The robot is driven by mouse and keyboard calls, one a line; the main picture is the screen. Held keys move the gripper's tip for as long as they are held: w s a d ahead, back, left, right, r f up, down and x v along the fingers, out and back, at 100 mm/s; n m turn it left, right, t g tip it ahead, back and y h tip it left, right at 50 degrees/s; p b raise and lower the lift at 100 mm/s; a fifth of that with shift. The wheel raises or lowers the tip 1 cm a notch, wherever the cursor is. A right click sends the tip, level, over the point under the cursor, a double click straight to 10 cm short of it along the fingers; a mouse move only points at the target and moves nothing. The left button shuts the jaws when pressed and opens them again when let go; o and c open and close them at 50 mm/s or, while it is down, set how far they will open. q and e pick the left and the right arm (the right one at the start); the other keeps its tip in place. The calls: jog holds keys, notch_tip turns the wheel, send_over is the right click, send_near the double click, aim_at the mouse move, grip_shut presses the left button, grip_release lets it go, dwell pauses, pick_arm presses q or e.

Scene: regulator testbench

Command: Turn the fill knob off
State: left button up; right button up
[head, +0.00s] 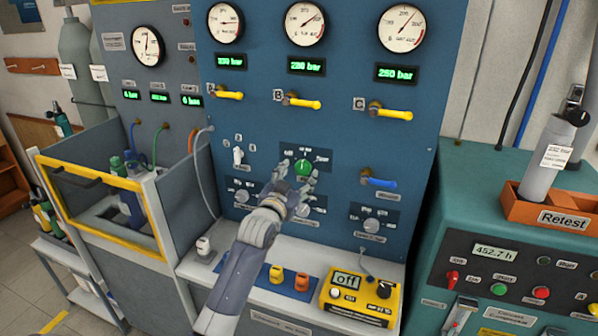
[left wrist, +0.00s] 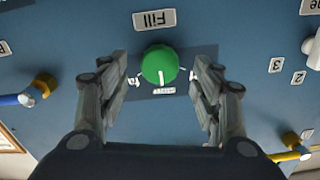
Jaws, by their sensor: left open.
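The green round fill knob (head: 303,167) is on the blue panel, on a dark label plate. In the left wrist view, the knob (left wrist: 159,65) has a white mark pointing down in the picture, toward a small label I cannot read. The "Fill" sign (left wrist: 154,19) is above it there. My left gripper (head: 298,175) is open at the panel in front of the knob. In the left wrist view, the fingers of this gripper (left wrist: 162,78) stand on either side of the knob with gaps; I see no contact. My right gripper is not in view.
Yellow valve handles (head: 302,102) are above the knob, and a blue handle (head: 379,182) is to its right. Small grey knobs (head: 370,225) sit lower on the panel. A yellow meter reading "off" (head: 358,296) stands on the ledge below.

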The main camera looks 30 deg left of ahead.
pick_arm(q)
jog(key=shift+x, duration=0.75)
jog(key=c, duration=1.1)
jog(key=shift+o, duration=0.2)
